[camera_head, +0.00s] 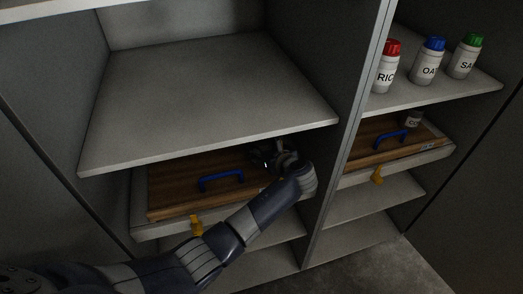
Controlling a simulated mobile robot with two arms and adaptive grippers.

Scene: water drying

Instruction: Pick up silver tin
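My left arm reaches across the front of the left cabinet. Its gripper (275,157) is under the middle shelf, at the right end of the wooden lid (185,192) with a blue handle (221,178). The gripper is dark and in shadow, so I cannot tell whether its fingers are open or shut. I cannot make out a silver tin there with certainty. A small dark labelled container (413,119) stands at the back of the right compartment; its colour is unclear. My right gripper is not in view.
The shelf (210,85) above my gripper is bare and leaves a low gap. A divider (347,140) stands to the right. Red-capped (388,72), blue-capped (430,63) and green-capped (465,58) bottles stand on the right shelf. A yellow clip (197,225) hangs in front.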

